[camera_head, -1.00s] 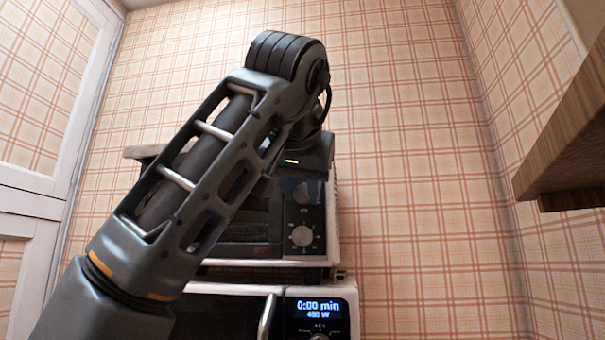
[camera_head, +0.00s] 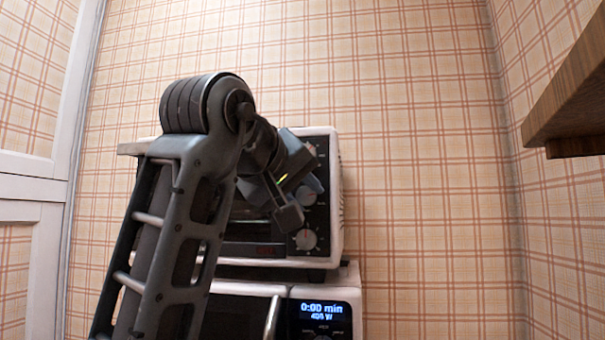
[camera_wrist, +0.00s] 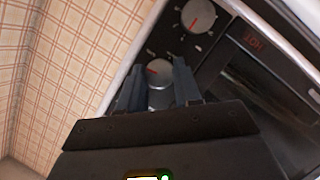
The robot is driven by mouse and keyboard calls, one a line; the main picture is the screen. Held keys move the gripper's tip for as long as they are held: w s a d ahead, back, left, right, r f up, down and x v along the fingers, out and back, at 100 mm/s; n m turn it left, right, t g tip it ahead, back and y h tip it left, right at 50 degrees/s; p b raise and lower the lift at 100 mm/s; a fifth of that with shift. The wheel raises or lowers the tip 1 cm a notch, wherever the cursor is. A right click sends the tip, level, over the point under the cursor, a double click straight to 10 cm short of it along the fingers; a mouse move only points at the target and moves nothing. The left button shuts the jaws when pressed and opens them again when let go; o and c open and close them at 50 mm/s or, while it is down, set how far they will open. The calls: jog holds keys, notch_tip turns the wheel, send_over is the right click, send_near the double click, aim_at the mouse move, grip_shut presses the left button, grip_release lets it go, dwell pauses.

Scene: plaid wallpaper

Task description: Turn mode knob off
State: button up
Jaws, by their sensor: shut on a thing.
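The toaster oven (camera_head: 341,205) has a column of knobs on the right of its front. My gripper (camera_head: 305,192) is at the middle knob in the head view and partly hides it. In the wrist view, my gripper's two fingers (camera_wrist: 156,88) are shut on this middle knob (camera_wrist: 158,69), one on each side. The knob has a red pointer mark. The lower knob (camera_head: 306,239) is free, with its own red mark; it also shows in the wrist view (camera_wrist: 198,16). The upper knob (camera_head: 309,149) is partly hidden by my arm. Which label is the mode knob's is too small to read.
The toaster oven stands on a microwave (camera_head: 345,283) with a lit display reading 0:00 min. A wooden shelf or cabinet (camera_head: 570,95) juts in at the right. The plaid wall is close behind. Space right of the ovens is clear.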

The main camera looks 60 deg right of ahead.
jog(key=n+p, duration=0.1)
jog(key=p, duration=0.1)
jog(key=n+g+h+p, duration=0.1)
jog(key=n+p, duration=0.1)
jog(key=shift+w+r+n, duration=0.1)
jog(key=shift+r+n, duration=0.05)
jog(key=shift+n, duration=0.15)
jog(key=n+h+p, duration=0.1)
jog(key=n+p, duration=0.1)
jog(key=n+h+p, duration=0.1)
jog(key=n+p, duration=0.1)
jog(key=shift+f+g+p, duration=0.2)
jog(key=shift+g+p, duration=0.1)
jog(key=n, duration=0.1)
jog(key=n+h+p, duration=0.1)
jog(key=n, duration=0.1)
jog(key=shift+f, duration=0.3)
jog(key=shift+f+n+t+h, duration=0.1)
jog(key=shift+n+t+h, duration=0.25)
jog(key=shift+n, duration=0.6)
jog(key=shift+f+n+t+h, duration=0.15)
jog(key=shift+n+h, duration=0.3)
jog(key=shift+n, duration=0.5)
jog(key=shift+r+n, duration=0.1)
jog(key=shift+n, duration=0.2)
jog(key=o, duration=1)
jog(key=shift+o, duration=0.2)
jog(key=b+v, duration=0.2)
jog(key=v, duration=0.6)
